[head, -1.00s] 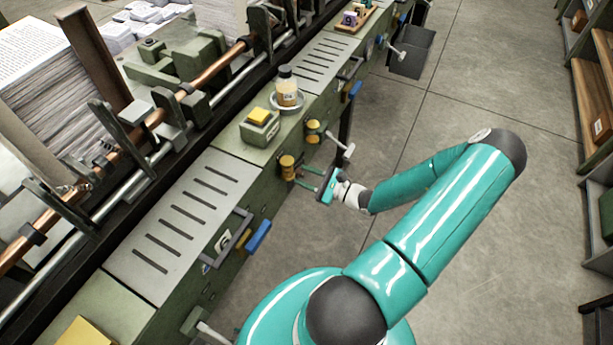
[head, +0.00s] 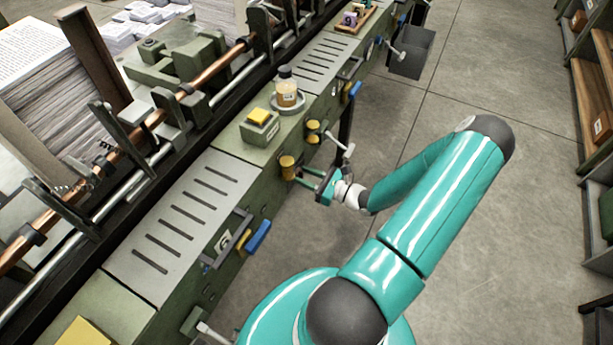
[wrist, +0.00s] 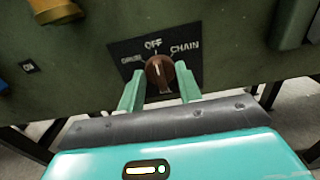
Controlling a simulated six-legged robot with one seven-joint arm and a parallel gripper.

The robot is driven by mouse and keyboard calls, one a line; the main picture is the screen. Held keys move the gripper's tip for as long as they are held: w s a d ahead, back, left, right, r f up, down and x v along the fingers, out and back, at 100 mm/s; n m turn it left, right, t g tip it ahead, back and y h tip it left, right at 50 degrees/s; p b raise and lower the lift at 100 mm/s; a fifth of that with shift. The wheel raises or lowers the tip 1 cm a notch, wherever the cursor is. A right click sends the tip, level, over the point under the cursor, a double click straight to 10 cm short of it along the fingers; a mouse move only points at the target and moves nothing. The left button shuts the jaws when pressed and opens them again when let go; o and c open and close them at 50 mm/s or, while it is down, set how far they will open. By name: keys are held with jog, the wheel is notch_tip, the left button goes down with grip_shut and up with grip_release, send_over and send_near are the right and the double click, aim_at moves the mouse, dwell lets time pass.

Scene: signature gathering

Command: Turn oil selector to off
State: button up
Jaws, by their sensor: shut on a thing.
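The oil selector is a round brown knob (wrist: 159,72) on a dark plate (wrist: 190,50) in the wrist view. The plate reads OFF at the top and CHAIN at the right; the left label is too blurred to read surely. A light line on the knob points up, roughly toward OFF. My gripper (wrist: 159,80) is shut on the knob, one pale green finger on each side. In the head view my gripper (head: 304,177) is at the machine's side, below a yellow knob (head: 287,167); the selector itself is hard to make out there.
A second yellow knob (head: 313,131) and a grey-handled lever (head: 347,152) stick out close beyond my gripper. A blue handle (head: 258,235) juts out nearer. A bottle (head: 286,90) stands on the machine top.

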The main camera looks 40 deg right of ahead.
jog(key=o, duration=1)
jog(key=v, duration=1.3)
jog(key=shift+s+d, duration=0.1)
jog(key=shift+s, duration=0.3)
jog(key=shift+s, duration=0.1)
